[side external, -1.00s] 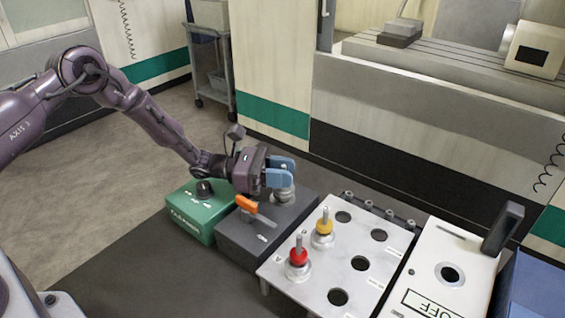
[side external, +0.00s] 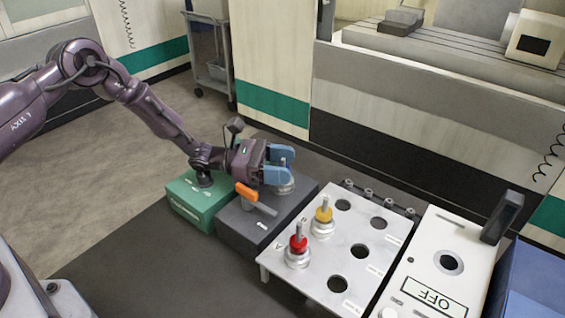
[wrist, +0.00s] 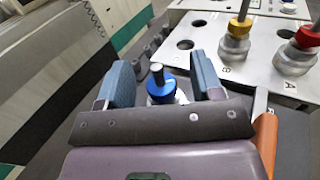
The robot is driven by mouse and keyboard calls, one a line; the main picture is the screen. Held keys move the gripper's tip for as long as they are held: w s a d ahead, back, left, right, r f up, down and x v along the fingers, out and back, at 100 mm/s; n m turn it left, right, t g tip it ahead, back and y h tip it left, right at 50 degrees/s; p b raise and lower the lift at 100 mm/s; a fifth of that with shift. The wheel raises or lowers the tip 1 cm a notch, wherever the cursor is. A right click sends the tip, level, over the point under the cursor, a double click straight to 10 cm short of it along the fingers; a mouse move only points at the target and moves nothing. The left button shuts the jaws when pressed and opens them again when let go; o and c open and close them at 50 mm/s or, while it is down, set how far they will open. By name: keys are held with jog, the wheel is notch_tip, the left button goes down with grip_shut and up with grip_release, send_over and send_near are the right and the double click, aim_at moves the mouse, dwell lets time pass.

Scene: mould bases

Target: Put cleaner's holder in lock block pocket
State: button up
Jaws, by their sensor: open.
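The blue-collared metal holder (wrist: 160,88) stands upright between my fingers in the wrist view. In the side view its silver lower part (side external: 287,187) shows at the far end of the dark grey block (side external: 240,228), which has an orange lever (side external: 246,192). Whatever seat lies under the holder is hidden. My gripper (side external: 284,164) has its blue fingers parted around the holder's upper part. The wrist view shows the open gripper (wrist: 162,74) with gaps beside the holder. The green cleaner box (side external: 190,212) sits left of the dark block, its top partly covered by my arm.
A silver rack plate (side external: 310,275) holds a red-collared holder (side external: 298,246) and a yellow-collared holder (side external: 323,218), with several empty holes. Right of it stand a white box (side external: 440,235) marked OFF and a blue bin (side external: 535,285). Dark mat lies bare in front.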

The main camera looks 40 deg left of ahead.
jog(key=v, duration=0.4)
jog(key=shift+a+r, duration=0.1)
jog(key=shift+a, duration=0.05)
notch_tip(320, 180, up, 7)
jog(key=shift+s+a, duration=0.2)
jog(key=shift+a, duration=0.05)
dwell(1.9)
